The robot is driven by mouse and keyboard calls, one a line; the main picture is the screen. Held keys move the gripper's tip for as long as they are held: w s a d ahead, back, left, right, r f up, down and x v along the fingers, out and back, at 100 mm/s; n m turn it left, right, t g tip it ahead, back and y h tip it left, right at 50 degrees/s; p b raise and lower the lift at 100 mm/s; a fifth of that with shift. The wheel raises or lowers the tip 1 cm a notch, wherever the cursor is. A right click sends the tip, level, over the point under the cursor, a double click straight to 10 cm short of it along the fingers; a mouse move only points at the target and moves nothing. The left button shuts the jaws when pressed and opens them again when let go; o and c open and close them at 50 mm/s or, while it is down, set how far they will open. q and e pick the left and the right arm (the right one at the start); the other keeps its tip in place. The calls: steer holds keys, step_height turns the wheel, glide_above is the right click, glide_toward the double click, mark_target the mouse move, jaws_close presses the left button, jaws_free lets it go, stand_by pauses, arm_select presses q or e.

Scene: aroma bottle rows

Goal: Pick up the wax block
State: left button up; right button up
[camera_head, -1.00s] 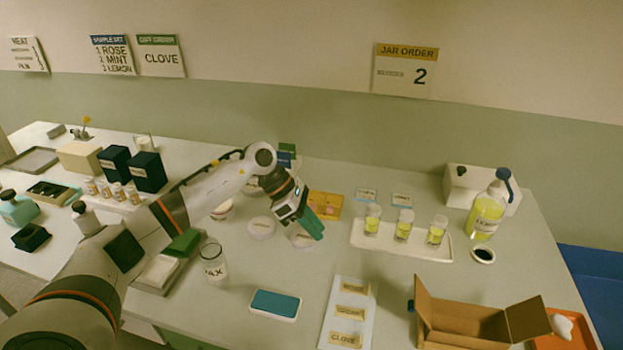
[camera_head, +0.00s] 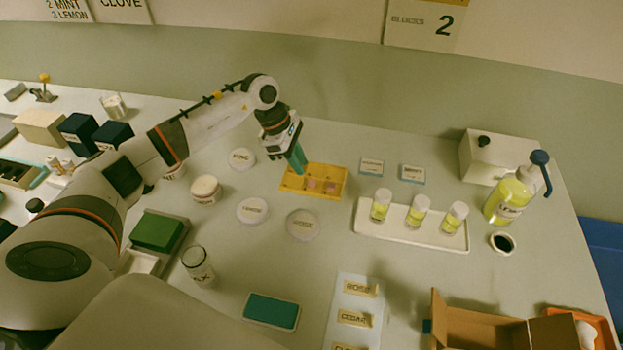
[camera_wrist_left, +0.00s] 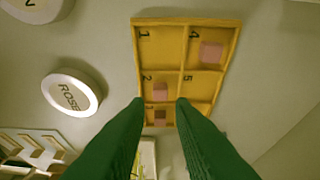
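The yellow tray (camera_head: 341,194) has numbered compartments with small pinkish wax blocks. In the left wrist view, the tray (camera_wrist_left: 186,23) has a wax block (camera_wrist_left: 212,52) in compartment 4, another wax block (camera_wrist_left: 160,92) in compartment 2, and a darker wax block (camera_wrist_left: 160,115) in the compartment beyond it. My left gripper (camera_head: 298,165) points down at the tray's back left part. In the left wrist view, the green fingers of my left gripper (camera_wrist_left: 160,102) are apart, with the compartment 2 block showing between and past the tips. Nothing is held. My right gripper is out of view.
Round lids marked with words, such as the ROSE lid (camera_head: 303,224), lie in front of the tray. A white tray (camera_head: 400,233) with three yellow jars stands to the right. A pump bottle (camera_head: 506,200) and cardboard box (camera_head: 480,330) are farther right.

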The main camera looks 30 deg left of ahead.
mark_target(310, 181)
arm_select(q)
steer(key=shift+w+d+f+p, duration=0.15)
steer(key=shift+d+f+p, duration=0.1)
steer(key=shift+f+p, duration=0.25)
steer(key=p+x, duration=0.1)
steer(key=x, duration=0.2)
steer(key=shift+d+f, duration=0.25)
steer(key=shift+f, duration=0.4)
steer(key=shift+c, duration=0.5)
jaws_close()
